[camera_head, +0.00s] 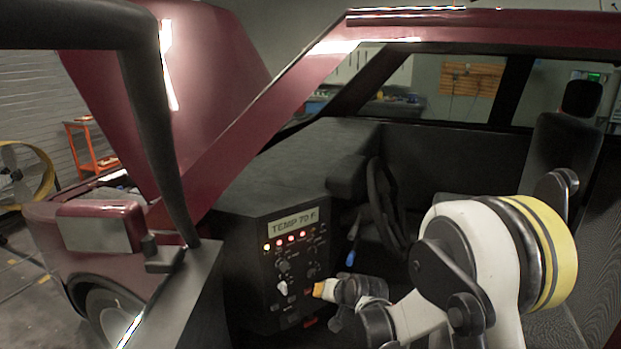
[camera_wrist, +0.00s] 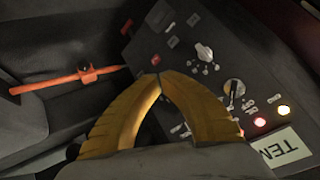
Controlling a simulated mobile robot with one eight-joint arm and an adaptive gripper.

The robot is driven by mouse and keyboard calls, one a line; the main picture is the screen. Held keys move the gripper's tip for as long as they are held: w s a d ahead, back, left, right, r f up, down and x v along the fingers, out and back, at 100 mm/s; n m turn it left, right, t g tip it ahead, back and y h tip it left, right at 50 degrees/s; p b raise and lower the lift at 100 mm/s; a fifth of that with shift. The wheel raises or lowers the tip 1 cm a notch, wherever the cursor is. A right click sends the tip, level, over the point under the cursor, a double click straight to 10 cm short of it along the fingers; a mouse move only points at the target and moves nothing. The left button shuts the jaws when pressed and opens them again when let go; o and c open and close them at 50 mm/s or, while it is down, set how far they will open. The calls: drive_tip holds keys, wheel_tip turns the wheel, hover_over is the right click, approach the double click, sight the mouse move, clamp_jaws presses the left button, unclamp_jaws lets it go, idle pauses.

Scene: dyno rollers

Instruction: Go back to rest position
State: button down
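My gripper (camera_head: 322,290) is in front of the lower right of the black control panel (camera_head: 260,285) in the car. In the wrist view its two yellow fingers (camera_wrist: 158,76) meet at the tips, with nothing visible between them. The panel shows a display (camera_head: 293,222) reading "TEMP 70 F", a row of lit lights and several knobs and switches. A white knob (camera_wrist: 204,52) and a dark knob (camera_wrist: 234,88) show beyond the fingers in the wrist view. I cannot tell whether the fingertips touch the panel. My arm reaches in from the right, bent.
A steering wheel (camera_head: 385,205) and a blue-handled lever (camera_head: 352,244) stand behind the panel. A seat (camera_head: 562,150) is at the right. The dark red door frame (camera_head: 300,90) slants overhead. An orange bar (camera_wrist: 50,82) lies at the left in the wrist view.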

drive_tip(key=s+d+r+h, duration=0.1)
drive_tip(key=s+d+r, duration=0.3)
drive_tip(key=s+r, duration=0.3)
drive_tip(key=s+d+r+h, duration=0.1)
drive_tip(key=s+d+r, duration=0.3)
drive_tip(key=s+r, duration=0.35)
drive_tip(key=s+d+r+g+h, duration=0.1)
drive_tip(key=s+d, duration=0.3)
drive_tip(key=s, duration=0.6)
drive_tip(key=s+d+r+n+h, duration=0.1)
drive_tip(key=s+d, duration=0.2)
drive_tip(key=s, duration=0.7)
drive_tip(key=shift+s+d+g, duration=0.35)
drive_tip(key=shift+s+g, duration=0.05)
